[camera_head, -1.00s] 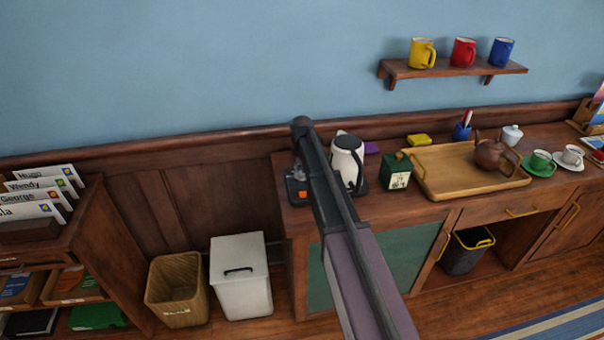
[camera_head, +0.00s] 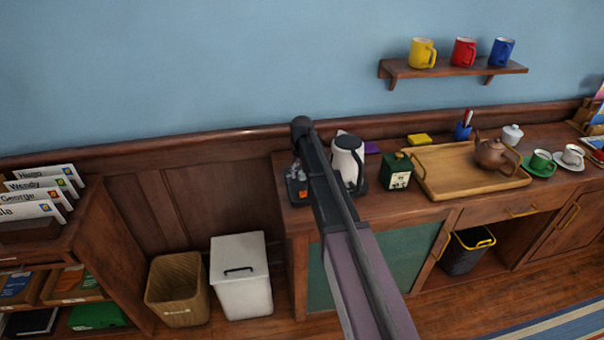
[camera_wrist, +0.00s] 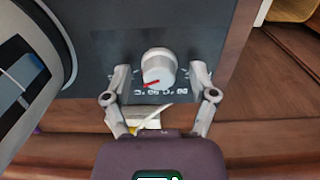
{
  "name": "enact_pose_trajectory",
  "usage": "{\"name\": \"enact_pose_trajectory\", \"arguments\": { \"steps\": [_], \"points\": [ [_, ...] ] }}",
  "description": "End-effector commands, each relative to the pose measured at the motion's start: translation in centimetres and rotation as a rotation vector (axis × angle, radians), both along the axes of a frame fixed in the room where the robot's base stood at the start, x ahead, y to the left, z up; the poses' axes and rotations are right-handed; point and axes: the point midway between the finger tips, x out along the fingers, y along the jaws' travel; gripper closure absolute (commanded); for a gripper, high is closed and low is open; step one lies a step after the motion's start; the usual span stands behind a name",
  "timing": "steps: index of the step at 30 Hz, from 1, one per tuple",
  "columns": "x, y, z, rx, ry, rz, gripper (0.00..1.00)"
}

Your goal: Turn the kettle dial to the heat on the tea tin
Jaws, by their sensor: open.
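The white kettle (camera_head: 346,150) with a black handle stands on the counter, partly behind my arm. Its curved side also shows in the wrist view (camera_wrist: 22,70). The dial (camera_wrist: 158,66) is a pale round knob on a dark panel, with a red pointer toward the lower left in the picture. My gripper (camera_wrist: 159,78) is open, one finger on each side of the dial, with visible gaps. The green tea tin (camera_head: 396,172) stands right of the kettle; its pale label is too small to read.
A wooden tray (camera_head: 440,187) with a brown teapot (camera_head: 491,155) lies right of the tin. A yellow block (camera_head: 419,140) is behind. The counter (camera_head: 430,210) ends at the left near the dial panel. A white bin (camera_head: 240,285) stands on the floor below.

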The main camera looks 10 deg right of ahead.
Motion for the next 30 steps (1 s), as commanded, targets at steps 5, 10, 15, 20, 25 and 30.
{"name": "enact_pose_trajectory", "arguments": {
  "steps": [5, 10, 15, 20, 25, 30],
  "points": [
    [0.01, 0.0, 0.0, 0.0, 0.0, 0.053, 0.26],
    [0.01, 0.0, 0.0, 0.0, 0.0, 0.141, 0.26],
    [0.01, 0.0, 0.0, 0.0, 0.0, 0.25, 0.26],
    [0.01, 0.0, 0.0, 0.0, 0.0, 0.355, 0.26],
    [0.01, 0.0, 0.0, 0.0, 0.0, 0.465, 0.26],
    [0.01, 0.0, 0.0, 0.0, 0.0, 0.576, 0.26]
  ]
}}
